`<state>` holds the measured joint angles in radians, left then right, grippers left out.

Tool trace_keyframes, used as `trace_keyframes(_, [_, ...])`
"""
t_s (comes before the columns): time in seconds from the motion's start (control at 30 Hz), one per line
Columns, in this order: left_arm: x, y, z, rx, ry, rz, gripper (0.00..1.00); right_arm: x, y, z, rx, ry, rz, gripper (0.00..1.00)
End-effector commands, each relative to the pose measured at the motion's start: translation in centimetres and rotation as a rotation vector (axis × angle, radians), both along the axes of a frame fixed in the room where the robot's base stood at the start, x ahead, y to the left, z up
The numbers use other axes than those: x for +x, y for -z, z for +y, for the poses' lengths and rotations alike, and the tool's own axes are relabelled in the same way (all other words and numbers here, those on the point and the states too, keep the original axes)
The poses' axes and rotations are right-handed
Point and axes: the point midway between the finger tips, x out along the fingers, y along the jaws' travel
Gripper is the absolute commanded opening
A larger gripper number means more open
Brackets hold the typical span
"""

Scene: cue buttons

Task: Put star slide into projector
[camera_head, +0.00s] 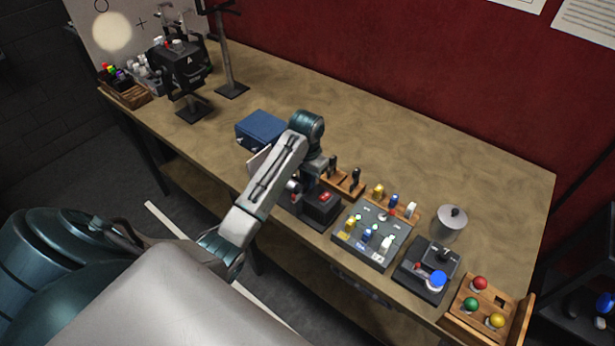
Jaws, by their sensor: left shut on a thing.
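My left gripper (296,186) is at the front middle of the table, below its bent wrist, beside a black box with red buttons (322,204). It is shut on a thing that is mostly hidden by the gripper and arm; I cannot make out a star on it. A black device on a stand (180,62) is at the far left of the table, and a bright round spot shows on the pale board (135,22) near it. I cannot tell for certain which device is the projector. My right gripper is not in view.
A blue box (261,128) is behind the arm, with a pale panel (259,160) beside it. To the right are a switch panel (371,237), a joystick unit (427,269), a metal canister (449,223) and a wooden button tray (484,308). The table's back middle is clear.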

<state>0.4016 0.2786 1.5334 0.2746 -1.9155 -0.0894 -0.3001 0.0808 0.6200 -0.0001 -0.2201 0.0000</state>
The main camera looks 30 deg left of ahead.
Motion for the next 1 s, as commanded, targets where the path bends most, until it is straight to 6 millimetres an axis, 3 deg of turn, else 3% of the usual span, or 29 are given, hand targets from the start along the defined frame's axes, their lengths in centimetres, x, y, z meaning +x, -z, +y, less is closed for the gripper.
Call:
trace_keyframes(0.87, [0.0, 1.7, 0.0, 0.0, 0.0, -0.001, 0.0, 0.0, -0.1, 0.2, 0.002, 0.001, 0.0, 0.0])
trace_keyframes(0.9, [0.0, 1.7, 0.0, 0.0, 0.0, -0.001, 0.22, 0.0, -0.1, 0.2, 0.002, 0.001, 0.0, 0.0])
trace_keyframes(1.0, [0.0, 1.7, 0.0, 0.0, 0.0, -0.001, 0.4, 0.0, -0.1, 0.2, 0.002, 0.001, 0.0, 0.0])
